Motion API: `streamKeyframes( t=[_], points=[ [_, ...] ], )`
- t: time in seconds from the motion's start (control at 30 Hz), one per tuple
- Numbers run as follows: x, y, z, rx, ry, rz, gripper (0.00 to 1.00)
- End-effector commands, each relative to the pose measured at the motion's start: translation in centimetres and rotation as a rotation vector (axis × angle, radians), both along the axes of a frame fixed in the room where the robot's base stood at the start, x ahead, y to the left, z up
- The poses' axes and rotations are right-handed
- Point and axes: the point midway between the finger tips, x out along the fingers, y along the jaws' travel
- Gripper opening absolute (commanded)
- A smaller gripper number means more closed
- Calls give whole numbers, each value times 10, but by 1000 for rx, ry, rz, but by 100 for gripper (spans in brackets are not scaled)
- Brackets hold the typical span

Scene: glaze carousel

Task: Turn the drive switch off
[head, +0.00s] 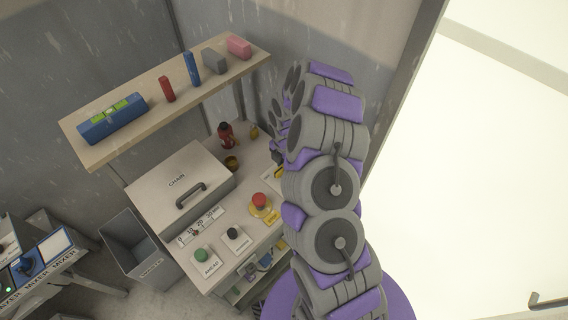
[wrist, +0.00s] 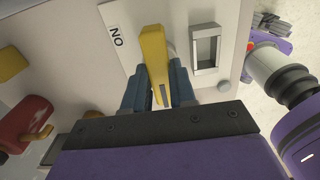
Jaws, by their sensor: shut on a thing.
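In the wrist view a yellow lever (wrist: 154,50), apparently the drive switch handle, stands out from a pale panel (wrist: 75,60). A white label (wrist: 116,38) beside it on the left reads ON, turned upside down. My gripper (wrist: 160,84) has one dark blue finger on each side of the lever and is shut on it. The lever's base is partly hidden by the fingers.
A grey rectangular frame (wrist: 207,48) is right of the lever. A red and yellow stop button (head: 260,201), a black knob (head: 233,233) and a green button (head: 201,254) sit on the bench. A shelf (head: 160,108) hangs above. A grey bin (head: 137,248) stands left.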

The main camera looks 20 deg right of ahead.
Motion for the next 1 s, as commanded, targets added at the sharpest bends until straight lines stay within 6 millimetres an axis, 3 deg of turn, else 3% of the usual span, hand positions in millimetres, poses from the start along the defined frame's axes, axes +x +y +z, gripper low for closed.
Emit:
streamKeyframes(
  t=[0.57, 0.6, 0.83, 1.0],
  points=[
    [3, -1, 2, -2, -9, 30, 0],
    [3, -1, 2, -2, -9, 30, 30],
    [2, 0, 1, -1, -6, 28, 51],
    [1, 0, 1, -1, -4, 27, 51]
  ],
)
